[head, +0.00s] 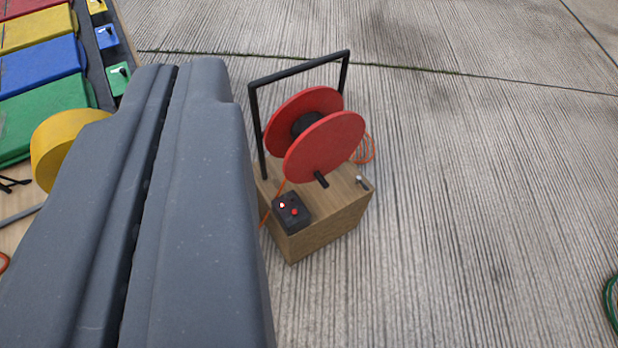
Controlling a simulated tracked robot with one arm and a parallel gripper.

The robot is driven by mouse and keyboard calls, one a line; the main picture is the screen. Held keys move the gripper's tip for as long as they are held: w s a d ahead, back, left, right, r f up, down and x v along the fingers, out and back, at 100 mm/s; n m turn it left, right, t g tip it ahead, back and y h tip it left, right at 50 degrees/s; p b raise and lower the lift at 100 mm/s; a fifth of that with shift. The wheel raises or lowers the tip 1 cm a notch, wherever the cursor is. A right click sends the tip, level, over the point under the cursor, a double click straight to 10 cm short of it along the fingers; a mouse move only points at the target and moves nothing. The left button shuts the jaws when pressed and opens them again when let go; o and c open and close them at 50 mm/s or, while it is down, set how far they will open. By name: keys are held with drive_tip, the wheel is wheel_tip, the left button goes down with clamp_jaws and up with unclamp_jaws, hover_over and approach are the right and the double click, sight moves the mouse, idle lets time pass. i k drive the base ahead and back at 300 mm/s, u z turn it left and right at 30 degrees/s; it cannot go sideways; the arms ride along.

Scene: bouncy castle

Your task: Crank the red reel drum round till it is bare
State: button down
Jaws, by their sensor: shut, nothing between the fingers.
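The red reel drum (325,146) has two red discs on a dark core and hangs in a black frame (299,69) on a wooden box (333,220). No cable shows on the visible part of its core. A short black crank handle (321,180) sticks out from the lower part of the near disc. My gripper (183,68) is large and grey in the left half, its two fingers closed together with nothing between them. Its tips are left of the reel, apart from it. The gripper hides part of the ground and the things at the left.
A black box with a red button (292,211) and a small metal peg (361,180) are on the wooden box. Orange cord (368,149) lies behind it. A yellow cylinder (56,145) and coloured panels (38,75) are at left. A green hose (611,300) lies far right; concrete between is clear.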

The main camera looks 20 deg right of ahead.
sight(312, 133)
drive_tip(key=i, duration=0.9)
